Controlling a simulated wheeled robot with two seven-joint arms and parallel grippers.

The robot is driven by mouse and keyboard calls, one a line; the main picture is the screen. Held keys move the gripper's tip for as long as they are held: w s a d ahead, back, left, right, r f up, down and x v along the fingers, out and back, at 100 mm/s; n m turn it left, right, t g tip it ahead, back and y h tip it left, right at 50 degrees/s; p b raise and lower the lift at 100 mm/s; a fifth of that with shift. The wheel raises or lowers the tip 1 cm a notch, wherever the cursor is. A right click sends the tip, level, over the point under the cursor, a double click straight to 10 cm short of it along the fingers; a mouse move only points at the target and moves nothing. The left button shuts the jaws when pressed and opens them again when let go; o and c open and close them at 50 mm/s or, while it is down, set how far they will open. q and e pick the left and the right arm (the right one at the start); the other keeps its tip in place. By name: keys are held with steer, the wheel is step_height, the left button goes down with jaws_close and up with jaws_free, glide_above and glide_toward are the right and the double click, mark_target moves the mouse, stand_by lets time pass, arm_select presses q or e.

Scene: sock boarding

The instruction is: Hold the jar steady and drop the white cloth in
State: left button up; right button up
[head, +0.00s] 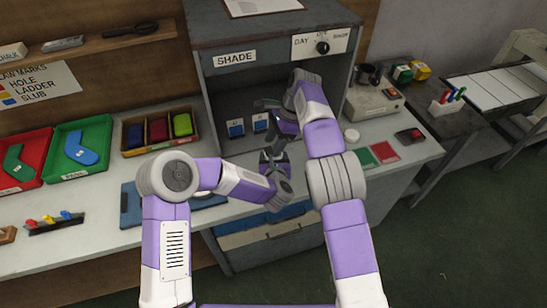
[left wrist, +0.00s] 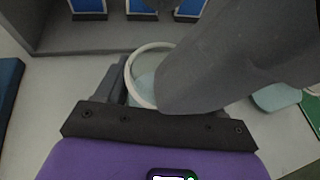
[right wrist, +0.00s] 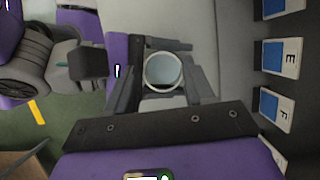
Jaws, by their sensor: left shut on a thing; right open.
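The jar (right wrist: 149,82) is a round vessel with a pale rim, seen from above in the right wrist view; its rim also shows in the left wrist view (left wrist: 131,73). My left gripper (head: 272,163) is shut around the jar, low in front of the grey cabinet's opening. My right gripper (head: 279,143) is open above the jar, its fingers apart on either side of the mouth in the right wrist view. Its dark body covers part of the jar in the left wrist view. The jar's inside looks pale blue-grey. I cannot make out the white cloth for certain.
The grey cabinet (head: 213,50) marked SHADE stands close behind, with blue-labelled cards (head: 236,128) inside. Red and green trays (head: 106,124) lie left. A pale round piece (head: 352,135) and coloured swatches (head: 384,152) lie on the right counter.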

steer(key=s+v, duration=0.1)
steer(key=v, duration=0.6)
steer(key=shift+w+r, duration=0.2)
steer(key=shift+w, duration=0.35)
steer(key=shift+d, duration=0.1)
arm_select(q)
steer(key=o, duration=1.2)
steer(key=shift+o, duration=0.2)
steer(key=v, duration=1.2)
